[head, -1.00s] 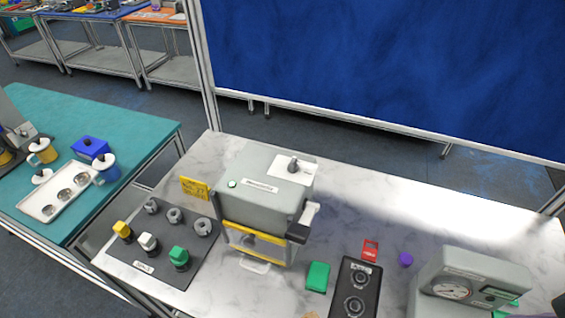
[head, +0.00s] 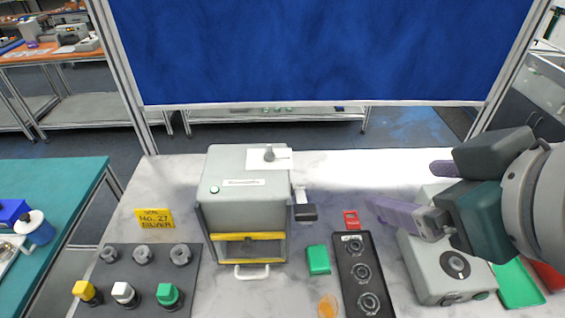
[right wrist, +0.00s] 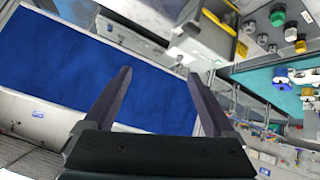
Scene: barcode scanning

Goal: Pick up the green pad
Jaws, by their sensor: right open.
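The green pad (head: 318,260) lies on the marble-topped table, between the grey machine and the black panel with round sockets. My right gripper (head: 403,190) is open and empty. It hangs above the right part of the table, up and to the right of the pad. Its two fingers (right wrist: 160,92) show apart in the right wrist view, with nothing between them. I cannot make out the green pad in the right wrist view. My left gripper is not in view.
The grey machine (head: 247,195) with yellow bars stands left of the pad. The black panel (head: 352,258) is right of it, with a red piece (head: 351,220) behind. A grey gauge box (head: 425,270) stands further right. A dark board (head: 150,262) holds coloured knobs at left.

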